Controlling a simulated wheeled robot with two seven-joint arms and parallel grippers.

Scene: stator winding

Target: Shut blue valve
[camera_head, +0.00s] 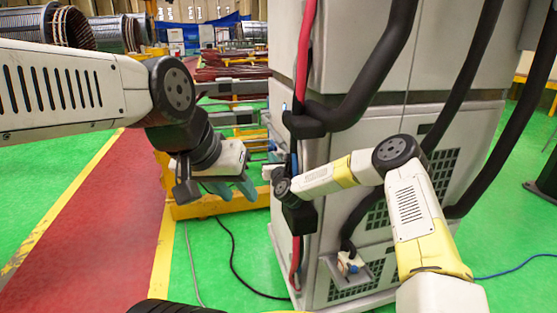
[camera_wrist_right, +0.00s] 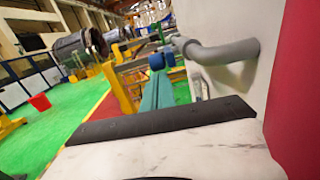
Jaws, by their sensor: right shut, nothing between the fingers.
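The blue valve (camera_wrist_right: 157,61) shows in the right wrist view as a small blue part near the end of a grey pipe (camera_wrist_right: 225,51). My right gripper (camera_wrist_right: 158,80) is shut and empty, its teal fingers pointing toward the valve. The fingertips overlap the valve's lower edge in the picture; I cannot tell whether they touch it. In the head view my right arm reaches left across the front of the grey cabinet (camera_head: 345,165), and the valve is not clearly visible there. My left gripper (camera_head: 231,190) hangs left of the cabinet, teal fingers apart and empty.
Thick black hoses (camera_head: 370,75) and a red hose (camera_head: 305,50) run down the cabinet close to my right arm. A yellow frame (camera_head: 200,207) stands behind my left gripper. Cables lie on the green floor. A red bucket (camera_wrist_right: 40,102) stands far left in the wrist view.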

